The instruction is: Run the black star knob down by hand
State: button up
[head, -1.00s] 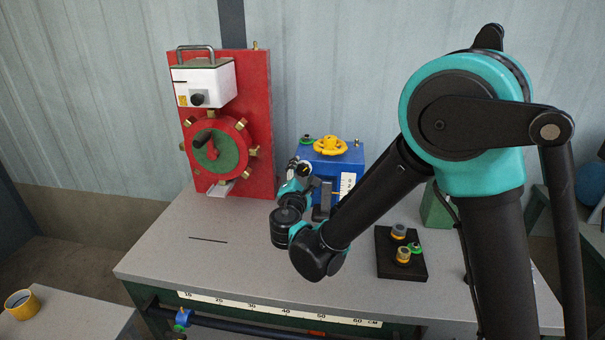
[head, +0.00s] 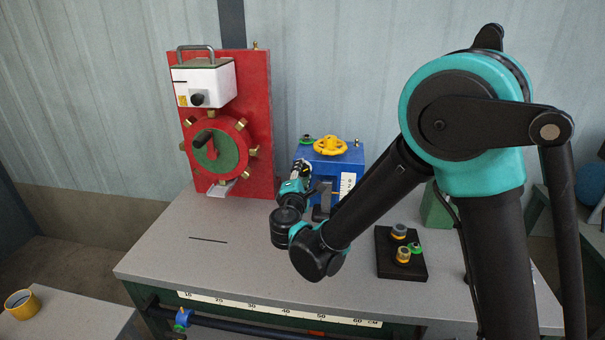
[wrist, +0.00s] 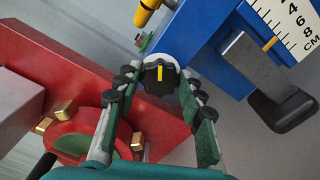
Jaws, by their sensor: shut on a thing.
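The black star knob (wrist: 160,77) has a yellow stripe on its face and sits at the side of the blue block (wrist: 208,45), with a pale round part behind it. My gripper (wrist: 162,74) has a fingertip on each side of the knob and is shut on it. In the head view my gripper (head: 298,176) is at the left side of the blue block (head: 350,160), and it hides the knob there.
A red panel (head: 258,120) with a lever wheel (head: 217,150) stands close to the left. A yellow handwheel (head: 331,146) tops the blue block, and a grey lever (wrist: 262,75) projects from its side. A black tray (head: 385,262) holds small parts.

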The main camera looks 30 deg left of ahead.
jog(key=shift+m, duration=1.8)
jog(key=o, duration=1.2)
jog(key=shift+c, duration=0.2)
jog(key=shift+s, duration=0.1)
jog(key=v, duration=1.2)
jog(key=v, duration=1.2)
